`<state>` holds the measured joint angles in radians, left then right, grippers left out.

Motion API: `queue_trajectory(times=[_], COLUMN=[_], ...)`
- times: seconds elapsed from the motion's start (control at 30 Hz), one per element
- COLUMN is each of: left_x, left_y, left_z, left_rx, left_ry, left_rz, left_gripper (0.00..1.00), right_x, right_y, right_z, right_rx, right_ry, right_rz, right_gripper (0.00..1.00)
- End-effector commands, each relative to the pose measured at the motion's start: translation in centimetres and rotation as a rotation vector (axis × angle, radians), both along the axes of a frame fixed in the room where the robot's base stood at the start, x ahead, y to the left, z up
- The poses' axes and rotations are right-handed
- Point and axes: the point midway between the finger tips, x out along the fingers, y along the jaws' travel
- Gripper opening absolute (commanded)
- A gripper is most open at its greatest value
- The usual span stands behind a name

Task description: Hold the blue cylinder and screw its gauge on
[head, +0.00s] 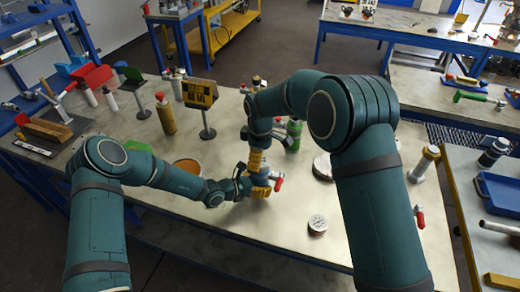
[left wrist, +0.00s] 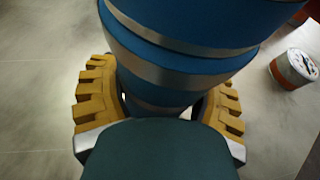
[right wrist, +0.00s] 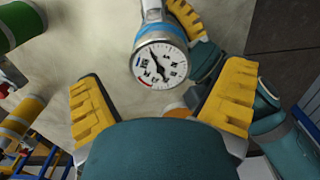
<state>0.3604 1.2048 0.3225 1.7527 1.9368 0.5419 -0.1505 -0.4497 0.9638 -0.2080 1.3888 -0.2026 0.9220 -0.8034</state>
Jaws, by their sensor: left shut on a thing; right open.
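The blue cylinder (left wrist: 175,75) with silver bands stands between the yellow fingers of my left gripper (left wrist: 160,105), which is shut on it. In the head view my left gripper (head: 259,187) is low over the table, and the cylinder is mostly hidden there. The gauge (right wrist: 160,65), with a white dial, black needle and blue rim, faces the right wrist camera. Whether it is seated on the cylinder I cannot tell. My right gripper (right wrist: 162,100) is open and empty, its fingers on either side below the gauge. In the head view it (head: 256,160) is just above the left gripper.
A yellow bottle (head: 165,115) and a black-and-yellow sign (head: 200,93) stand further back. The table's front is clear.

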Motion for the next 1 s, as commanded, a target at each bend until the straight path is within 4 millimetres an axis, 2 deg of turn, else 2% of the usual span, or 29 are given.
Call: queue_trajectory(times=[0.1,0.3,0.67,0.9,1.0], left_x=[0.0,0.0,0.0,0.0,0.0], left_y=[0.0,0.0,0.0,0.0,0.0], left_z=[0.0,0.0,0.0,0.0,0.0], left_rx=[-0.001,0.000,0.000,0.000,0.000], left_ry=[-0.001,0.000,0.000,0.000,0.000], left_rz=[0.000,0.000,0.000,0.000,0.000], left_gripper=[0.00,0.00,0.00,0.00,0.00], right_x=[-0.1,0.0,0.0,0.0,0.0], right_y=[0.0,0.0,0.0,0.0,0.0], right_z=[-1.8,-3.6,-3.9,-3.9,-3.9], right_rx=[-0.001,-0.001,0.000,0.000,0.000], right_ry=[0.003,0.001,0.000,0.000,0.000], right_rz=[0.000,0.000,0.000,0.000,0.000], right_gripper=[0.95,0.95,0.95,0.20,0.19])
